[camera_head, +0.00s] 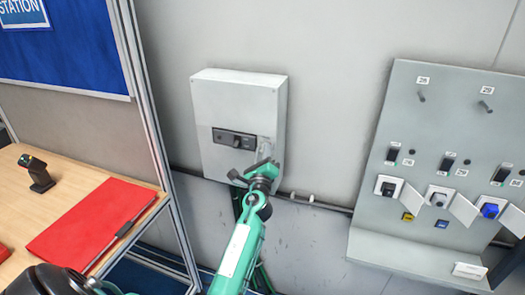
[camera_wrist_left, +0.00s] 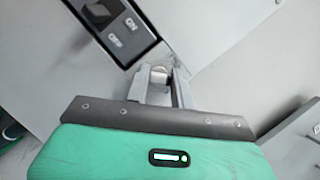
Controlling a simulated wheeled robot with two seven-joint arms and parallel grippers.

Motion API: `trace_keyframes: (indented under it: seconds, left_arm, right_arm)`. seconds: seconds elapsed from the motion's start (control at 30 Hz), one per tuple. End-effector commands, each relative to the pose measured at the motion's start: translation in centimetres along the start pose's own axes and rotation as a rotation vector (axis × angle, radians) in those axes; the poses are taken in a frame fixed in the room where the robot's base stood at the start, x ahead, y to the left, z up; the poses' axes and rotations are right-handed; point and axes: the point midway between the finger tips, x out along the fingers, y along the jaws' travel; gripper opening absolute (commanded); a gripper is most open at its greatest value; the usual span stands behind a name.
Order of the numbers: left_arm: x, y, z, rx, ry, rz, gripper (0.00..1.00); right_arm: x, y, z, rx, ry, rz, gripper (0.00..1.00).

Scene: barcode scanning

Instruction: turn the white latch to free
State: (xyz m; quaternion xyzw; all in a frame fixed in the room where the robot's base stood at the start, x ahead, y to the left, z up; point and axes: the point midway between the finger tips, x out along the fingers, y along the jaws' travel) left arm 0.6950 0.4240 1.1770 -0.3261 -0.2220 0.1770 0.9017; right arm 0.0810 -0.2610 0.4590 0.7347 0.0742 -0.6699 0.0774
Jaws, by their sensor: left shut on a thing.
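A pale grey-white box (camera_head: 222,98) is mounted on the wall, with a black switch panel (camera_head: 220,135) on its front. My left gripper (camera_head: 263,163) is at the lower right of the box front, below and right of the panel. In the left wrist view, the fingers (camera_wrist_left: 160,85) are closed around a small pale latch (camera_wrist_left: 158,74) beside the lower corner of the panel. The fingers hide most of the latch, so its exact angle cannot be told. My right gripper is not in view.
The switch panel has a dark knob (camera_wrist_left: 103,12) with ON and OFF marks. A grey board (camera_head: 400,190) with several switches and sockets stands to the right. A wooden table (camera_head: 85,190) at left holds a red folder (camera_head: 92,222) and a scanner (camera_head: 36,172).

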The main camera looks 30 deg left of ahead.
Motion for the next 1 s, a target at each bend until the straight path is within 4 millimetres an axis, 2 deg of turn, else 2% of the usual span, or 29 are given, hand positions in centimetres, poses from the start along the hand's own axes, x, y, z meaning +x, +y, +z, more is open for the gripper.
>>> trace_keyframes:
  seconds: [0.6,1.0]
  left_arm:
    - [0.1,-0.4,0.2,-0.529,0.000,0.219,0.01]
    - [0.1,-0.3,0.2,-0.740,-0.001,0.307,0.01]
  right_arm:
    - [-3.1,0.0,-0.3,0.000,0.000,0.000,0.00]
    - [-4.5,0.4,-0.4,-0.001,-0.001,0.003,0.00]
